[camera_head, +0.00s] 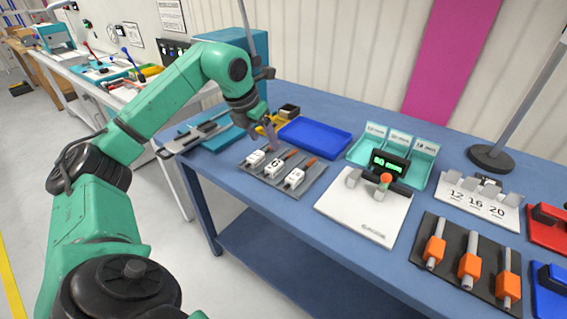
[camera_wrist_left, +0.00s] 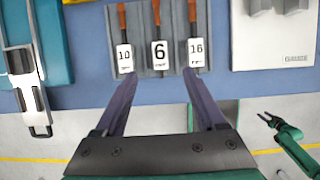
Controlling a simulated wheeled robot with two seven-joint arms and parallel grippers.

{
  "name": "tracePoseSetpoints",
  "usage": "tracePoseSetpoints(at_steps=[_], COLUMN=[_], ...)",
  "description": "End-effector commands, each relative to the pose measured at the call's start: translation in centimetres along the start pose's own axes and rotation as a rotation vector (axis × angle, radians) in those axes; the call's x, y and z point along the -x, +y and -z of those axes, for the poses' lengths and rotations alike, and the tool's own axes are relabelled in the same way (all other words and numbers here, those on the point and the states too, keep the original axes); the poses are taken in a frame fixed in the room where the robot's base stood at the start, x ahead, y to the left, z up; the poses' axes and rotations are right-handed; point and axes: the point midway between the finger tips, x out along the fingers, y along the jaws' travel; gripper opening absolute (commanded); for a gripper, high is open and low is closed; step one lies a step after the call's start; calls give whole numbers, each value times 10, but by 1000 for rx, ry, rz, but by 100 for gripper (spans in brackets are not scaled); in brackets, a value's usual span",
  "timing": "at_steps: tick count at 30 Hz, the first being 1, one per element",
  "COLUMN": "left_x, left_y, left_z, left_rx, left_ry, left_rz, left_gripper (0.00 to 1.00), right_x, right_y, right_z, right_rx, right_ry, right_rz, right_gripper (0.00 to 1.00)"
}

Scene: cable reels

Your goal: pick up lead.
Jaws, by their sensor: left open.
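Three leads with orange-brown ends and white tags lie side by side in a grey holder (camera_head: 312,186). The tags read 10 (camera_wrist_left: 124,58), 6 (camera_wrist_left: 160,54) and 16 (camera_wrist_left: 195,52) in the left wrist view. In the head view they are the left lead (camera_head: 255,158), the middle lead (camera_head: 274,167) and the right lead (camera_head: 294,178). My left gripper (camera_head: 273,141) is open and empty above the holder. In the left wrist view its fingers (camera_wrist_left: 161,80) point toward the tags, with the 6 lead between their lines. My right gripper (camera_wrist_left: 269,119) shows small at lower right, apart from the leads.
A blue tray (camera_head: 315,138) lies behind the holder. A white gauge board (camera_head: 365,215) stands right of it, with a teal labelled stand (camera_head: 416,160) behind. Orange-handled tools (camera_head: 469,263) sit farther right. A clamp-like metal tool (camera_head: 197,137) lies at the left.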

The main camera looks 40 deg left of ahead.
Motion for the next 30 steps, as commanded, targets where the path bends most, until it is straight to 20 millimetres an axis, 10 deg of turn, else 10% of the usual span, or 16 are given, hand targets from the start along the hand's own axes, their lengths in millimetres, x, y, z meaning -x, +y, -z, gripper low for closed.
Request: tracePoseSetpoints(at_steps=[8, 25, 30], left_x=[-65, -127, -126], left_y=[-1, 0, 0], left_z=[0, 1, 1], left_rx=[0, -2, -1], left_ry=[3, 0, -1], left_rz=[4, 2, 2], left_gripper=[72, 72, 15], right_x=[13, 33, 33], right_y=[-7, -3, -4], right_z=[-39, -15, -18], right_rx=[-2, -3, -2], right_ry=[-64, -29, -33], right_rz=[10, 5, 6], right_gripper=[50, 50, 50])
